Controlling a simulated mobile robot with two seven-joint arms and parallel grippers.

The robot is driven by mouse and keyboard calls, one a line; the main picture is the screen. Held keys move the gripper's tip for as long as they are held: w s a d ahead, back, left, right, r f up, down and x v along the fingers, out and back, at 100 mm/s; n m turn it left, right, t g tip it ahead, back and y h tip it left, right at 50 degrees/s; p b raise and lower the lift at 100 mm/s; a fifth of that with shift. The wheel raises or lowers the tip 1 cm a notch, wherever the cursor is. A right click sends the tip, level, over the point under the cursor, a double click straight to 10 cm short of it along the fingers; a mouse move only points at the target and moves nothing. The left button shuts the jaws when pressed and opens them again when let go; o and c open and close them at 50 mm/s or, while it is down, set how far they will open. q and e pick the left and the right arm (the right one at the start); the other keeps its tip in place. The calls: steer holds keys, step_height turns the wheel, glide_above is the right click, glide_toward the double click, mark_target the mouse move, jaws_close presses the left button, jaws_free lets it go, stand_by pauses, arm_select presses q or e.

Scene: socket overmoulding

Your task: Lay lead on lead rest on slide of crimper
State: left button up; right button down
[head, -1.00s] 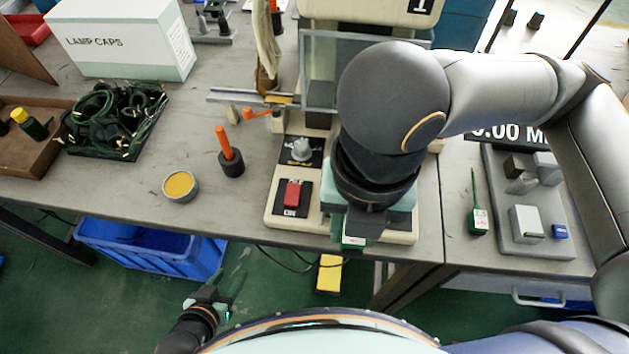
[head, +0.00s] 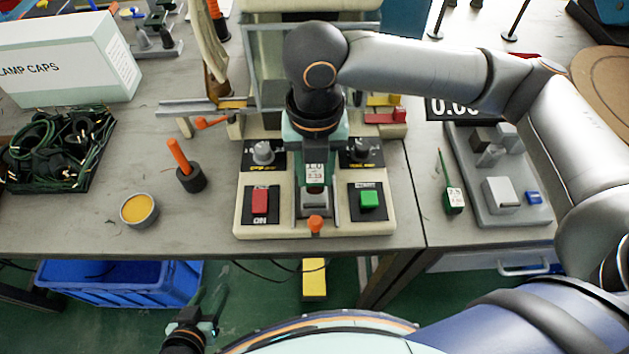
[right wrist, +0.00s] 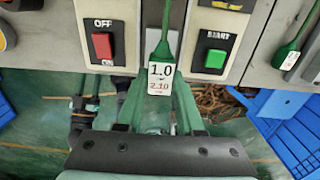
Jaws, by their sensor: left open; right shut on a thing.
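The crimper (head: 242,222) stands on the bench, with a red switch, a green button and two dials on its front. Its grey slide (head: 314,205), with an orange knob at the front, lies between switch and button. My right gripper (head: 316,182) is over the slide, shut on a green piece with a white tag (right wrist: 161,78) reading 1.0. In the right wrist view its thin green stem points away toward the crimper. I cannot tell whether it touches the slide. The lead rest is not clearly visible. My left gripper (head: 209,301) is open and empty, below the bench front.
Coiled dark green leads (head: 62,150) fill a tray at left, by a lamp caps box (head: 65,60). An orange-handled tool (head: 186,165) and a yellow-filled tin (head: 139,209) stand left of the crimper. Another tagged green piece (head: 453,198) and a grey block fixture (head: 500,205) lie right.

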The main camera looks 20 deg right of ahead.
steer(key=shift+w+f, duration=0.2)
steer(key=shift+f, duration=0.1)
steer(key=f, duration=0.3)
steer(key=shift+w+d+f+b, duration=0.1)
steer(key=shift+w+f+b, duration=0.1)
steer(key=shift+b, duration=0.2)
arm_select(q)
steer(key=shift+d+f, duration=0.1)
steer(key=shift+f, duration=0.25)
steer(key=shift+r, duration=0.1)
arm_select(e)
steer(key=c, duration=0.5)
jaws_free()
steer(key=shift+f, duration=0.1)
steer(key=shift+c, duration=0.2)
step_height(320, 180, up, 11)
steer(key=shift+r+p, duration=0.15)
steer(key=shift+p, duration=1)
arm_select(q)
steer(key=shift+s+a+r, duration=0.3)
steer(key=shift+a+r, duration=0.15)
steer(key=shift+a, duration=0.25)
arm_select(e)
steer(key=shift+r, duration=0.5)
